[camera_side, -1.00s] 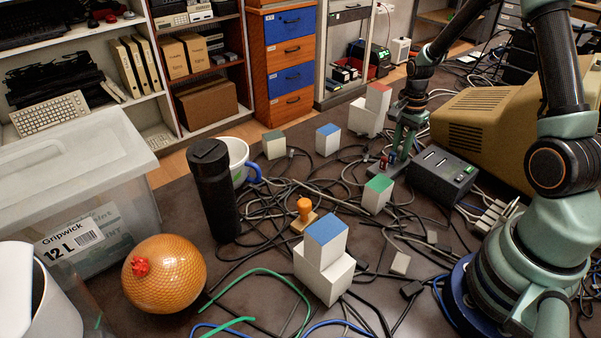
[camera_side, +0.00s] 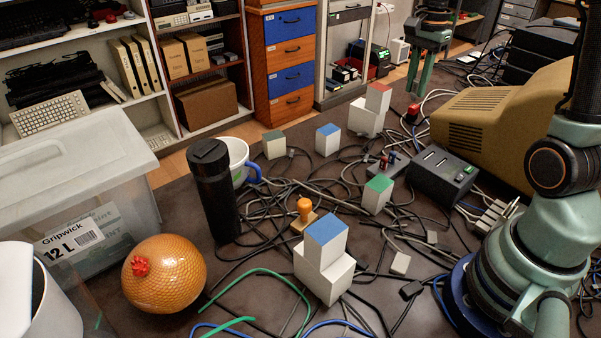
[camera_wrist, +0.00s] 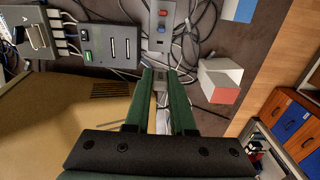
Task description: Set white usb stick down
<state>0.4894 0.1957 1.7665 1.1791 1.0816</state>
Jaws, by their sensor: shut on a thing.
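My gripper (camera_side: 418,88) hangs at the back of the table, fingers pointing down, beyond the beige monitor. In the wrist view its two green fingers (camera_wrist: 165,76) are nearly closed around a small pale grey-white piece (camera_wrist: 160,82), which I take to be the white USB stick. Only a little of it shows between the fingertips, and I cannot make it out in the side view. The fingertips appear to be above the table surface, with cables below.
A black box with slots (camera_side: 440,175) and a grey panel with red and blue knobs (camera_side: 386,163) stand in front. The beige monitor (camera_side: 505,125) is to the right. Stacked white blocks (camera_side: 364,118) stand left of the gripper. Cables cover much of the table.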

